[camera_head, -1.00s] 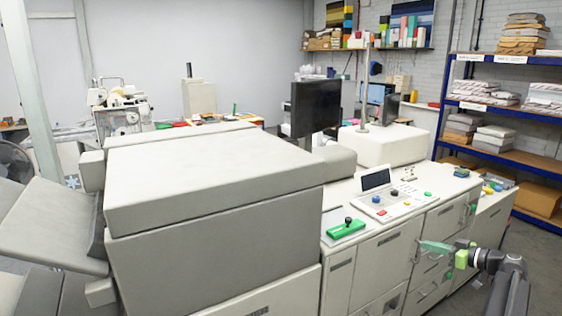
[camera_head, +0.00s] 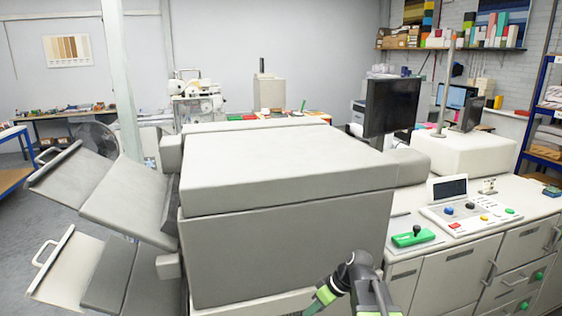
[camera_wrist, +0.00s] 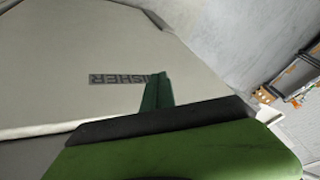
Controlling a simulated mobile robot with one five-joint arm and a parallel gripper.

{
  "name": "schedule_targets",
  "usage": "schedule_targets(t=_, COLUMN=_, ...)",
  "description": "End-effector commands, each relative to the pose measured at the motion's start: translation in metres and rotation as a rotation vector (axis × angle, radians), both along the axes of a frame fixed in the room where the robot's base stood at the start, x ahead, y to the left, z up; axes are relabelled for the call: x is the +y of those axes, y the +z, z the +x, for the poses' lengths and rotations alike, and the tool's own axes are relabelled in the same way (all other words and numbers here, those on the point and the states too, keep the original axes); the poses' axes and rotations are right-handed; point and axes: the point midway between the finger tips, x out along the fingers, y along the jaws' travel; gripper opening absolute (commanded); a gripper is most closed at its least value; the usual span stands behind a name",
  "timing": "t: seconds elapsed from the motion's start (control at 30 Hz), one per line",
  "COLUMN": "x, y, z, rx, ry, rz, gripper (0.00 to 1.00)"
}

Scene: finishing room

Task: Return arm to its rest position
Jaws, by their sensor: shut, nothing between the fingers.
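My arm shows at the bottom middle of the head view, bent, with a dark joint at its top. My gripper (camera_head: 312,307) points down and left and is partly cut off by the lower edge. In the wrist view, its green fingers (camera_wrist: 157,90) are together with nothing between them. They appear in front of a pale machine panel that carries an upside-down dark label (camera_wrist: 125,79) ending in "ISHER". I cannot tell the gap between the fingers and the panel.
The large grey machine (camera_head: 285,255) stands just beyond my arm. Slanted trays (camera_head: 130,200) project at its left. A counter with a control panel (camera_head: 468,212) and a green joystick base (camera_head: 415,238) is on the right. Open floor (camera_head: 50,205) shows at far left.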

Motion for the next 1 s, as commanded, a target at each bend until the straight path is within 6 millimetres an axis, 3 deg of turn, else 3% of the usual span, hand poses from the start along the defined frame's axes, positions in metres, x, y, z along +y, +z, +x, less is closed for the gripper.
schedule_targets(t=0.03, x=0.011, y=-0.011, z=-0.025, rx=0.056, ry=-0.032, rz=-0.08, gripper=0.0)
schedule_targets(t=0.1, x=0.003, y=-0.022, z=-0.045, rx=0.124, ry=-0.132, rz=-0.194, gripper=0.0)
schedule_targets(t=0.3, x=-0.057, y=-0.034, z=-0.076, rx=0.242, ry=-0.515, rz=-0.429, gripper=0.0)
schedule_targets(t=0.4, x=-0.072, y=-0.034, z=-0.077, rx=0.272, ry=-0.664, rz=-0.473, gripper=0.0)
schedule_targets(t=0.5, x=-0.074, y=-0.034, z=-0.078, rx=0.297, ry=-0.75, rz=-0.466, gripper=0.0)
schedule_targets(t=1.0, x=-0.074, y=-0.034, z=-0.077, rx=0.302, ry=-0.77, rz=-0.46, gripper=0.0)
